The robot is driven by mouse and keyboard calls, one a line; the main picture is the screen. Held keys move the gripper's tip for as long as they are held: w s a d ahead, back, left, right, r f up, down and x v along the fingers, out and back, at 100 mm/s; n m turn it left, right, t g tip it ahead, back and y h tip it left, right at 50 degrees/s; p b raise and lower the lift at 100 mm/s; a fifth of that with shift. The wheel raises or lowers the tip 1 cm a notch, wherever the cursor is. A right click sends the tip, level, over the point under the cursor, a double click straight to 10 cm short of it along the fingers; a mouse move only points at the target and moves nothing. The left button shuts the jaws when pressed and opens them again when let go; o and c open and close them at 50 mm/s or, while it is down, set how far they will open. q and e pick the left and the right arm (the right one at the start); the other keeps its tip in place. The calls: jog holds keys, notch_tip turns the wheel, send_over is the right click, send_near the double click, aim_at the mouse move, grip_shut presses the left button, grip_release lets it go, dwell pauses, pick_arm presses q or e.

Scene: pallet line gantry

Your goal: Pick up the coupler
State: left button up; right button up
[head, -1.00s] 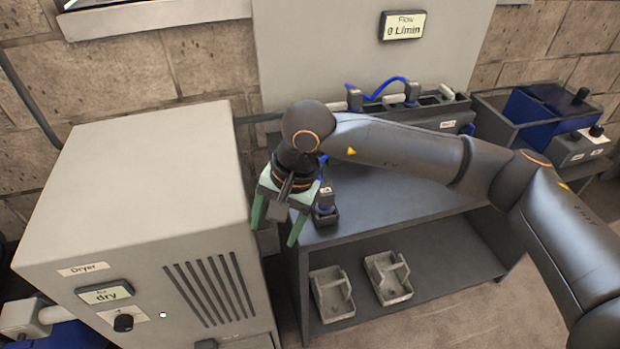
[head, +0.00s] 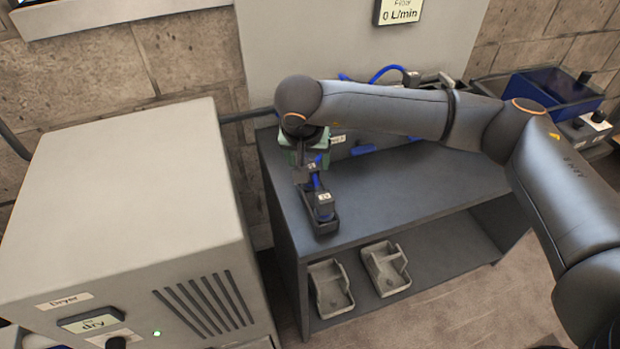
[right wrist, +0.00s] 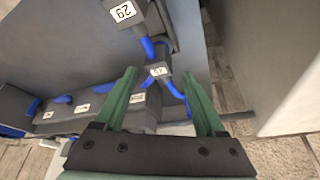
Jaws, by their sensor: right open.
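A dark grey block with a white label reading 29 (head: 324,205) stands in a black holder (head: 322,226) at the bench's near left corner. It also shows at the top of the right wrist view (right wrist: 124,12). A blue hose runs from it to a smaller dark labelled block (right wrist: 157,70). I cannot tell which labelled piece is the coupler. My right gripper (head: 309,152), with green fingers, is over the bench behind block 29. In the right wrist view my right gripper (right wrist: 160,76) is open, with the smaller block seen between its fingertips; contact cannot be told. My left gripper is out of view.
The grey dryer cabinet (head: 120,195) stands close on the left. The dark bench (head: 410,190) has clear top to the right. Two grey trays (head: 385,268) lie on its lower shelf. A labelled unit with blue hoses (right wrist: 85,110) runs along the back; a flow panel hangs above.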

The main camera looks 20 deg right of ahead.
aim_at(310, 167)
jog(key=p+x, duration=0.1)
jog(key=x, duration=0.4)
jog(key=shift+d+f, duration=0.1)
jog(key=shift+f, duration=0.25)
jog(key=shift+c, duration=0.3)
grip_shut()
jog(key=shift+r, duration=0.1)
